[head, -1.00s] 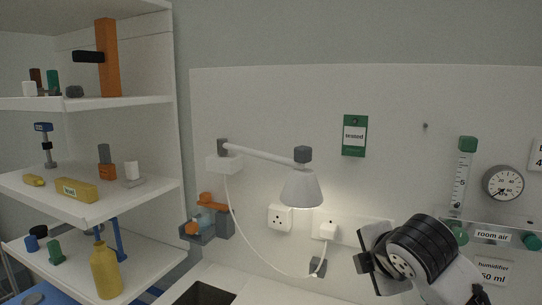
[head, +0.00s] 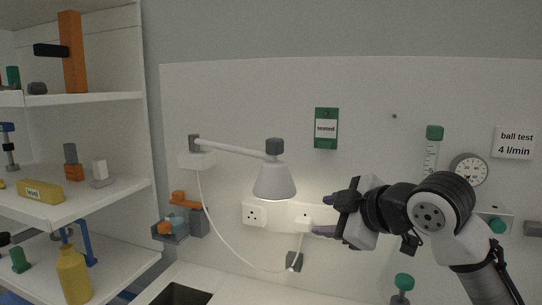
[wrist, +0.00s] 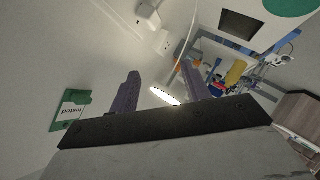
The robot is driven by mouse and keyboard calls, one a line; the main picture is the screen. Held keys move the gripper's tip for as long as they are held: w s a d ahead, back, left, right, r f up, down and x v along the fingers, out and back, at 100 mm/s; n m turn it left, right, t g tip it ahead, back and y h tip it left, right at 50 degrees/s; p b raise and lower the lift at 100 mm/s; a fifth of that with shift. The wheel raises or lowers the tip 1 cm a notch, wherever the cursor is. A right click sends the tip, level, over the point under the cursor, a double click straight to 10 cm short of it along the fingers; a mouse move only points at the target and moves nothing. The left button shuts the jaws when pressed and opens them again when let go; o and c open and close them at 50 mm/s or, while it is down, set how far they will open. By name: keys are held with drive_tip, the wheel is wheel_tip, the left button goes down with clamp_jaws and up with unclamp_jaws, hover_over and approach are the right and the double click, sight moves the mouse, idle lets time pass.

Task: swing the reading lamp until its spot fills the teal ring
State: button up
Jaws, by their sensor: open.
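The reading lamp has a grey conical shade (head: 275,182) on a light swing arm (head: 232,148) fixed to the wall panel. In the wrist view its lit opening (wrist: 164,96) glows between my fingers, beyond them. My gripper (head: 322,215) is open, to the right of the shade and slightly lower, with fingers pointing at it. A gap shows between them in the head view. The purple-grey fingers also show in the wrist view (wrist: 160,80). A green-teal round patch (wrist: 290,4) is cut by the wrist view's top edge; I cannot tell whether it is the ring.
Wall sockets (head: 256,214) and a white cord lie behind and below the lamp. A shelf unit (head: 120,188) with bottles and blocks stands at left. A dark opening (head: 182,294) is in the counter. A gauge (head: 468,169) is on the wall at right.

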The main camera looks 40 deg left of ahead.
sight(281, 146)
drive_tip(key=s+d+r+m+g+y+b, duration=0.1)
drive_tip(key=s+r+m+g+y, duration=0.15)
drive_tip(key=r, duration=0.35)
drive_tip(key=s+d+r+m+g+y, duration=0.1)
drive_tip(key=d+r+m+y, duration=0.1)
drive_tip(key=r+m+y, duration=0.3)
drive_tip(key=shift+n+h, duration=0.65)
drive_tip(key=shift+n, duration=0.2)
drive_tip(key=a+p, duration=0.1)
drive_tip(key=a, duration=0.3)
drive_tip(key=w+a+p, duration=0.1)
drive_tip(key=a, duration=0.4)
drive_tip(key=a+r+p, duration=0.1)
drive_tip(key=a+p, duration=0.1)
drive_tip(key=a, duration=0.3)
drive_tip(key=shift+w, duration=0.3)
clamp_jaws()
